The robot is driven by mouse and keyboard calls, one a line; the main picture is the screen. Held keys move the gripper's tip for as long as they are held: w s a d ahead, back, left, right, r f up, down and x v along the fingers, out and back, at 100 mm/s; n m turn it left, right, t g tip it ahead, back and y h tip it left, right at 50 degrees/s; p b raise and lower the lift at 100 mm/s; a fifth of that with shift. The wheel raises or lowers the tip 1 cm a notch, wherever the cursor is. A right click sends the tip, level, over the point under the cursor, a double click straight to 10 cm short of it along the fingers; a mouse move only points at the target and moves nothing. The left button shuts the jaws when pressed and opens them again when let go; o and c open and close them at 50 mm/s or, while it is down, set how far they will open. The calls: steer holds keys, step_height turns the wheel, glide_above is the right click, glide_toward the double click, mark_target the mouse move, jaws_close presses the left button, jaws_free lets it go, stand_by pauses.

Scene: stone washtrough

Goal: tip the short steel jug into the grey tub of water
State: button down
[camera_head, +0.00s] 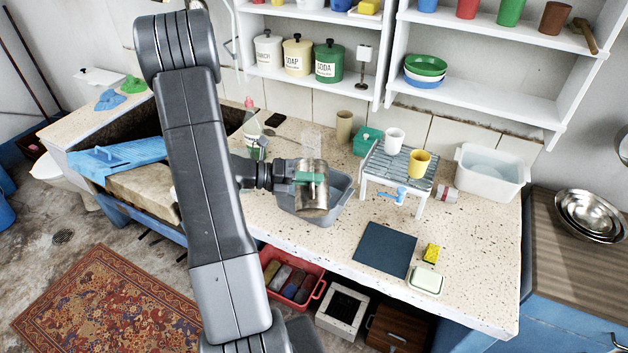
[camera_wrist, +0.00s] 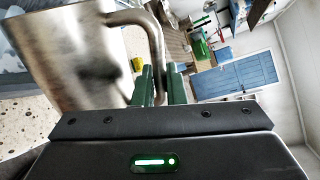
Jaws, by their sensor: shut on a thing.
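The short steel jug (camera_head: 313,203) is in the air in front of and above the grey tub (camera_head: 343,183) on the speckled counter. My gripper (camera_head: 306,177) is shut on the jug's handle, its green fingertips reaching across the jug in the head view. The jug looks roughly upright there, and it hides much of the tub's inside, so I cannot see the water. In the wrist view the jug (camera_wrist: 70,55) fills the left side, its handle between the fingers of my gripper (camera_wrist: 159,88). The jug's inside is not clearly visible.
A slatted stand (camera_head: 392,167) with a white cup (camera_head: 394,139) and a yellow cup (camera_head: 419,163) is right of the tub. A tan beaker (camera_head: 344,126) and green box (camera_head: 367,140) are behind. A dark mat (camera_head: 385,249) lies in front. A white basin (camera_head: 492,172) stands farther right.

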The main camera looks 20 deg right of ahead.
mark_target(311, 169)
steer(key=shift+w+d+n, duration=0.2)
steer(key=shift+w+n, duration=0.2)
steer(key=shift+w, duration=0.1)
stand_by(1.1)
steer(key=shift+w+d+r+n+g+y, duration=0.15)
steer(key=shift+w+d+n+g, duration=0.1)
steer(key=shift+w+n, duration=0.2)
steer(key=shift+w+d+f+n+g+y, duration=0.15)
steer(key=shift+w+n+g, duration=0.1)
steer(key=shift+w+n, duration=0.15)
steer(key=shift+r, duration=0.1)
steer(key=shift+a, duration=0.1)
